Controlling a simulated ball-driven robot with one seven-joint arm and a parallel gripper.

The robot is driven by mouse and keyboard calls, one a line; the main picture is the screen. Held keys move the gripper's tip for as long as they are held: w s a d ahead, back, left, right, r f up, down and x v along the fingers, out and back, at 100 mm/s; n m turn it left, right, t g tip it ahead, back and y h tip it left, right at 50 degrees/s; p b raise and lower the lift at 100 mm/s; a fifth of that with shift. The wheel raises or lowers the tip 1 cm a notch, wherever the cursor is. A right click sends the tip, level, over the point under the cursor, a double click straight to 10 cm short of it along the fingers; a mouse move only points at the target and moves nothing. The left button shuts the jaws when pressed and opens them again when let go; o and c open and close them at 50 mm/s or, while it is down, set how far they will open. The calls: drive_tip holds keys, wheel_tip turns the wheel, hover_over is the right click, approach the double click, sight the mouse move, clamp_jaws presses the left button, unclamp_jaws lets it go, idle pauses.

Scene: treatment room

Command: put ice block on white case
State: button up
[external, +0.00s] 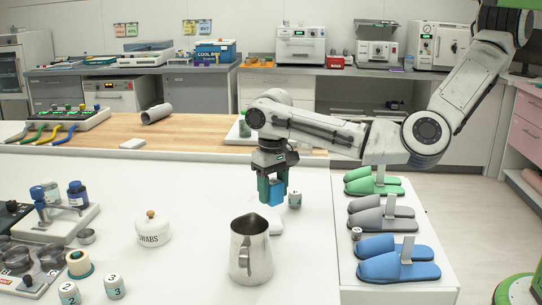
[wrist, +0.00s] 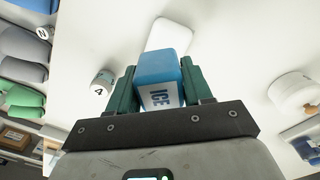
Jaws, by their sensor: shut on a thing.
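The ice block (wrist: 158,72) is blue with a white label reading ICE. My gripper (wrist: 160,88) is shut on it, with one green finger on each side. In the external view my gripper (external: 271,193) points down over the white table, and the blue of the ice block (external: 276,188) shows between the fingers. The white case (wrist: 170,36) is a flat rounded slab just beyond the block in the wrist view, partly hidden by it. In the external view the white case (external: 277,224) lies below the gripper, partly hidden by the metal jug.
A metal jug (external: 250,255) stands close in front of the case. A numbered cup (external: 295,198) stands right of the gripper, and a lidded white pot (external: 153,230) is to the left. Slippers (external: 399,264) lie on a stand at the right.

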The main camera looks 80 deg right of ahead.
drive_tip(key=shift+w+f, duration=0.5)
drive_tip(key=shift+f, duration=0.2)
drive_tip(key=shift+f+p, duration=0.5)
drive_tip(key=shift+f, duration=0.9)
drive_tip(key=shift+f, duration=0.15)
drive_tip(key=o, duration=1.1)
drive_tip(key=shift+c, duration=0.2)
wheel_tip(320, 180, up, 12)
drive_tip(key=shift+r+b, duration=0.2)
drive_tip(key=shift+b, duration=0.75)
